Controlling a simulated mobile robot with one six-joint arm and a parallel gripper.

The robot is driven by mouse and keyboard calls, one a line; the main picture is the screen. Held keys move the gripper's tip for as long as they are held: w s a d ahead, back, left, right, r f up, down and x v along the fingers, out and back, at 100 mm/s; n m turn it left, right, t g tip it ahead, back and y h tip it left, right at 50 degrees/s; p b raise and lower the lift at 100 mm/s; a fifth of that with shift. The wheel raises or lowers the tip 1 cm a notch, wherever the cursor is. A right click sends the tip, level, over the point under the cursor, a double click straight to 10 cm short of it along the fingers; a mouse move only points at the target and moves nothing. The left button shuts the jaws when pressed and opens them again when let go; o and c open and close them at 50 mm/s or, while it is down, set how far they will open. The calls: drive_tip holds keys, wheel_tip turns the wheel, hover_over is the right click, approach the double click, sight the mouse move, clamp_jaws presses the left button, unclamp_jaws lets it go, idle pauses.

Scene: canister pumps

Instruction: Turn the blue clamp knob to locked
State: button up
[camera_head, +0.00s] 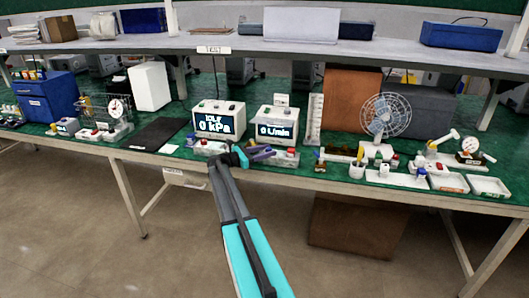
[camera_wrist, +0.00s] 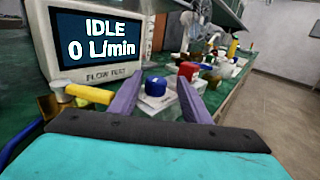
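The blue clamp knob (camera_wrist: 155,86) sits on a pale block in the wrist view, in front of the flow tester. My gripper (camera_wrist: 160,78) has its two purple fingers spread apart. The knob appears between them, farther ahead, with visible gaps on both sides. I cannot tell any marking for locked or unlocked on it. In the head view, my gripper (camera_head: 264,152) is at the front of the bench, below the flow tester (camera_head: 276,128); the knob is not clearly visible there. The tester's screen (camera_wrist: 97,38) reads IDLE, 0 L/min.
A yellow handle (camera_wrist: 90,94) lies left of my fingers, and a red knob (camera_wrist: 188,70) stands just beyond the blue one. The kPa tester (camera_head: 219,120) stands left of the flow tester. A fan (camera_head: 384,118) and small fixtures crowd the right. A dark mat (camera_head: 157,134) lies left.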

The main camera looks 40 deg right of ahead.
drive_tip(key=shift+w+a, duration=0.2)
drive_tip(key=shift+w, duration=0.05)
drive_tip(key=shift+w+a, duration=0.2)
drive_tip(key=shift+a, duration=0.35)
drive_tip(key=b+v, duration=0.1)
drive_tip(key=v, duration=1.1)
drive_tip(key=shift+a+b, duration=0.25)
drive_tip(key=shift+b, duration=0.15)
drive_tip(key=s+a+f+m+t+y, duration=0.1)
drive_tip(key=s+a+f+m+y, duration=0.15)
drive_tip(key=s+a+f, duration=0.75)
drive_tip(key=s+a+f+m+y, duration=0.1)
drive_tip(key=s+a+f+y, duration=0.3)
drive_tip(key=f, duration=0.9)
drive_tip(key=s+a+f+m+t+y, duration=0.1)
drive_tip(key=s+a+f+m+y, duration=0.1)
drive_tip(key=s+a+f, duration=0.8)
drive_tip(key=s+a+f+m+g+y, duration=0.1)
drive_tip(key=s+a+f+m+y, duration=0.3)
drive_tip(key=s+a, duration=0.8)
drive_tip(key=s+a+f+m+y, duration=0.4)
drive_tip(key=s+a+f, duration=0.4)
drive_tip(key=s+a, duration=0.4)
drive_tip(key=shift+s+f+m+g+y, duration=0.2)
drive_tip(key=shift+s+m+g+y, duration=0.15)
drive_tip(key=shift+s+m+g, duration=0.15)
